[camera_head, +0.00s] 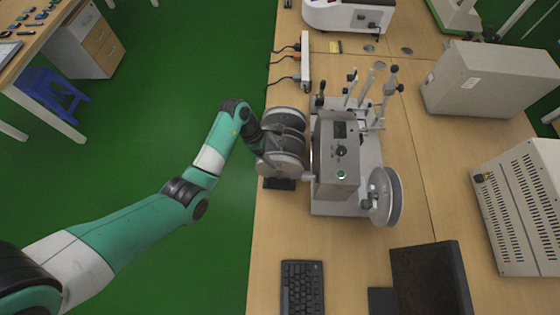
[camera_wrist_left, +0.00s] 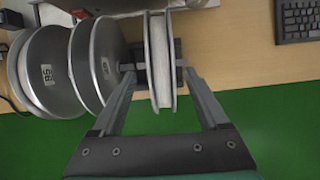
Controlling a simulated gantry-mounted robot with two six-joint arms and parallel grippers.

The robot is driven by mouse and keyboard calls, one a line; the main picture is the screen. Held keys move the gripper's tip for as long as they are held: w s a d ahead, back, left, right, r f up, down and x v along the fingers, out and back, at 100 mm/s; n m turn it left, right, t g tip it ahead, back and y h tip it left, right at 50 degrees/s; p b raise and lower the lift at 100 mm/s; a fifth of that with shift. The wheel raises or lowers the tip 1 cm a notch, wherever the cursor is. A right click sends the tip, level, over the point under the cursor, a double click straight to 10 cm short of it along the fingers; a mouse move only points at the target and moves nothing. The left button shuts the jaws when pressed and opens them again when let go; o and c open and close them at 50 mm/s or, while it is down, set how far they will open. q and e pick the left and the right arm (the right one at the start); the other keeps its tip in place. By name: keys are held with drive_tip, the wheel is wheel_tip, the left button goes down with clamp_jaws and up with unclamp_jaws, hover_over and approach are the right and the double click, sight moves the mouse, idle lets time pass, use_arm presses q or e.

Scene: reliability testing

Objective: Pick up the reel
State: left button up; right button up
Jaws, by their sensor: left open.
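Several grey metal reels stand on edge at the left edge of the bench in the head view, with a front reel (camera_head: 284,166) and a rear reel (camera_head: 290,119). My left gripper (camera_head: 264,150) is beside the front reel, with its fingers partly hidden. In the left wrist view, my open left gripper (camera_wrist_left: 158,78) has one finger on each side of a narrow pale reel (camera_wrist_left: 160,48). A gap shows between the reel and each finger. Two wider reels (camera_wrist_left: 98,65) stand to the left there. My right gripper is in neither view.
A grey machine (camera_head: 338,165) with another reel (camera_head: 386,197) on its side stands to the right of the reels. A keyboard (camera_head: 302,287) lies toward the front, with a dark monitor (camera_head: 430,280) beside it. A power strip (camera_head: 305,62) lies behind. Green floor is clear left of the bench.

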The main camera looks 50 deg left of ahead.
sight(280, 167)
use_arm(q)
drive_tip(key=x, duration=0.1)
drive_tip(key=b+x, duration=0.1)
drive_tip(key=x, duration=0.1)
drive_tip(key=b+x, duration=0.1)
drive_tip(key=x, duration=0.1)
drive_tip(key=shift+w+d, duration=0.1)
drive_tip(key=shift+d, duration=0.2)
clamp_jaws()
idle(1.1)
